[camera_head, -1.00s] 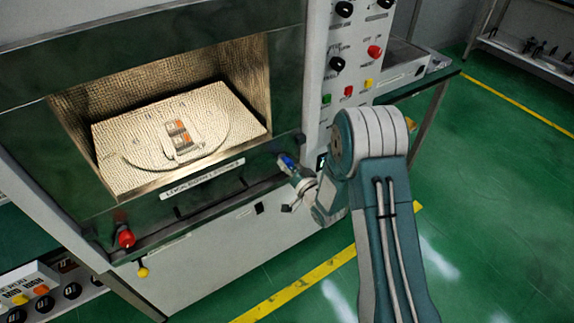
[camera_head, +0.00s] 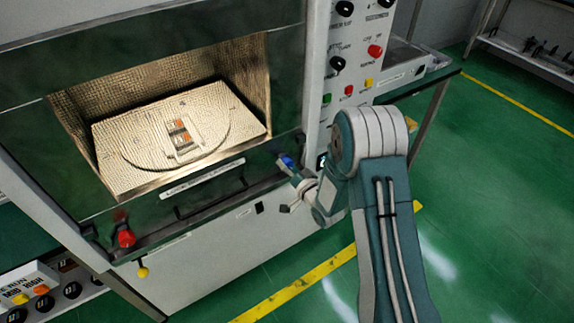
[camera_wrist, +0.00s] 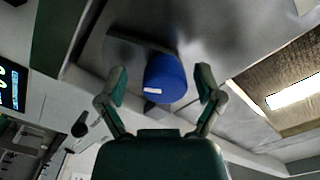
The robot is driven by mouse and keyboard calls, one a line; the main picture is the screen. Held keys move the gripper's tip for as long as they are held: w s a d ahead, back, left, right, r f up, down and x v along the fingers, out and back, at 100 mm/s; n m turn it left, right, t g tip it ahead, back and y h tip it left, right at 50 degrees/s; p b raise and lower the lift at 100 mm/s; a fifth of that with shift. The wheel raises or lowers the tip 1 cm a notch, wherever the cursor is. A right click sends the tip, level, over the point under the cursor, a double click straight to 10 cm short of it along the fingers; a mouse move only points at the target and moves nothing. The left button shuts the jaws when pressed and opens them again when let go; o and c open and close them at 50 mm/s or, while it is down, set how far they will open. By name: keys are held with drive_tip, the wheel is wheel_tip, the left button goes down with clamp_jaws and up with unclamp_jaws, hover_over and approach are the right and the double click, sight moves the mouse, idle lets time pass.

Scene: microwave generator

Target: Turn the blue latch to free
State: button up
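The blue latch (camera_wrist: 165,79) is a rounded blue knob with a small white mark, centred in the wrist view. In the head view the blue latch (camera_head: 287,161) is a small blue spot at the right end of the machine's front ledge. My gripper (camera_wrist: 161,84) is open, with one finger on each side of the latch. Small gaps seem to show between the fingers and the knob; contact is not clear. In the head view my gripper (camera_head: 290,180) is small and partly hidden by my arm.
The microwave chamber (camera_head: 255,85) is open to the left, with a turntable plate (camera_head: 215,150) and a small tray inside. A red knob (camera_head: 126,238) and yellow knob (camera_head: 142,272) are at lower left. The control panel (camera_head: 350,60) rises above my arm. Green floor is clear at right.

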drive_tip(key=shift+r, duration=0.15)
drive_tip(key=shift+d, duration=0.1)
drive_tip(key=v, duration=1.1)
drive_tip(key=shift+s+d, duration=0.15)
drive_tip(key=shift+s, duration=0.2)
